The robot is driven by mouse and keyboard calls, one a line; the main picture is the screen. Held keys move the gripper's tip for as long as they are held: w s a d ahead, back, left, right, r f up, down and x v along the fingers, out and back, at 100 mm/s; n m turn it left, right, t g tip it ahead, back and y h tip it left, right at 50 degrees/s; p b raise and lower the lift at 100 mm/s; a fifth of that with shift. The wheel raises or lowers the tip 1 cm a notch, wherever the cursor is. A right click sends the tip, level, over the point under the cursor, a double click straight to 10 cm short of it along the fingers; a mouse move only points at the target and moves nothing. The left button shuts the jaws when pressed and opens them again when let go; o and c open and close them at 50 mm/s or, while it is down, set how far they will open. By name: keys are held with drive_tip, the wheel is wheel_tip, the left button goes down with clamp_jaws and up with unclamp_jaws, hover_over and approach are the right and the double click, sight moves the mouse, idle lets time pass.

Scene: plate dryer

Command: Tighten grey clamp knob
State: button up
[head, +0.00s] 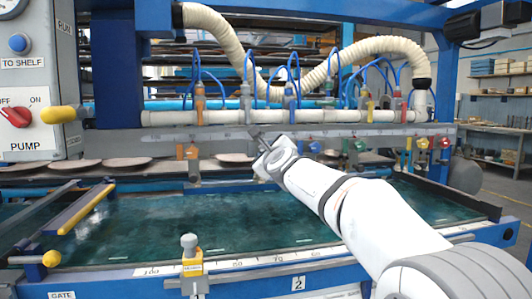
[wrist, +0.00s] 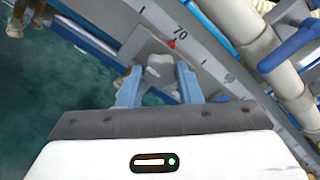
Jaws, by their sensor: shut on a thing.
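The grey clamp knob (wrist: 160,66) sits on the grey ruled rail close to the 70 mark in the wrist view. My gripper (wrist: 158,84) has its two blue-grey fingers on either side of the knob and is shut on it. In the head view my gripper (head: 262,142) reaches to the middle of the rail (head: 390,132), and the knob is largely hidden there by the gripper and wrist. How far the knob is turned cannot be told.
An orange clamp (head: 192,155) stands left along the rail, a red knob (head: 445,142) far right. Above run a white pipe (head: 215,117) with coloured valves and thick cream hoses (head: 385,45). Below lies the wet green bed (head: 150,225). A control panel (head: 22,100) stands left.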

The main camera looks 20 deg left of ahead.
drive_tip(key=shift+f, duration=0.15)
drive_tip(key=o, duration=1)
drive_tip(key=shift+c, duration=0.2)
drive_tip(key=b+v, duration=0.2)
drive_tip(key=v, duration=0.5)
drive_tip(key=shift+s+d, duration=0.25)
drive_tip(key=shift+s, duration=0.05)
